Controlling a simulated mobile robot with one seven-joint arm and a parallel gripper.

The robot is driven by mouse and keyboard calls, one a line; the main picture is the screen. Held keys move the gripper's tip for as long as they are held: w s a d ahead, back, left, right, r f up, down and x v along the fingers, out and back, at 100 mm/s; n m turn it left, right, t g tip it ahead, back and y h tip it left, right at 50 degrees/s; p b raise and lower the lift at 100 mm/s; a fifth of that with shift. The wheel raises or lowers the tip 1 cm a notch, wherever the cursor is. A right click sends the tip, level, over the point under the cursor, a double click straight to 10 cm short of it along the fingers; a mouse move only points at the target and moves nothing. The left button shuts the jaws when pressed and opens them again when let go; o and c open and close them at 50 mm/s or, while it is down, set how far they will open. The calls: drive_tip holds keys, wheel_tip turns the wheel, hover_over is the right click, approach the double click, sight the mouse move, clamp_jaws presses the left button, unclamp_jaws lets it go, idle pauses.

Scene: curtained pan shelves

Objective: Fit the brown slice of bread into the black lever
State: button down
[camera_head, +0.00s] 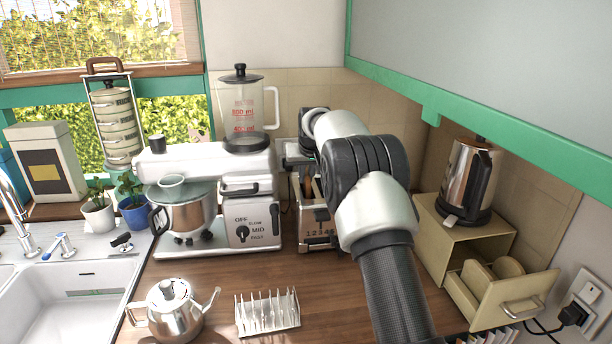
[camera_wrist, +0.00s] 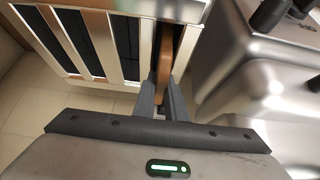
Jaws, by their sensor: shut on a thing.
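The brown slice of bread (camera_wrist: 165,58) shows edge-on in the wrist view, as a thin upright strip. My gripper (camera_wrist: 163,92) is shut on its near end. The strip lies along the right-hand slot of the metal toaster (camera_wrist: 101,38). I cannot tell how deep it sits in the slot. I cannot clearly make out the black lever.
A stand mixer (camera_head: 250,212) stands close left of the toaster. A beige box (camera_head: 432,235) with an open drawer (camera_head: 490,312) and an electric kettle (camera_head: 470,183) is right of my arm. A metal teapot (camera_head: 174,312) and white rack (camera_head: 268,318) stand in front.

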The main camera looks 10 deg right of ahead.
drive_tip(key=shift+f, duration=0.45)
drive_tip(key=c, duration=1.7)
unclamp_jaws()
drive_tip(key=shift+s+r+b, duration=0.3)
drive_tip(key=shift+r+b, duration=0.1)
drive_tip(key=shift+r, duration=0.15)
drive_tip(key=b+v, duration=0.1)
drive_tip(key=v, duration=1.5)
drive_tip(key=shift+s+r, duration=0.15)
drive_tip(key=shift+r, duration=0.05)
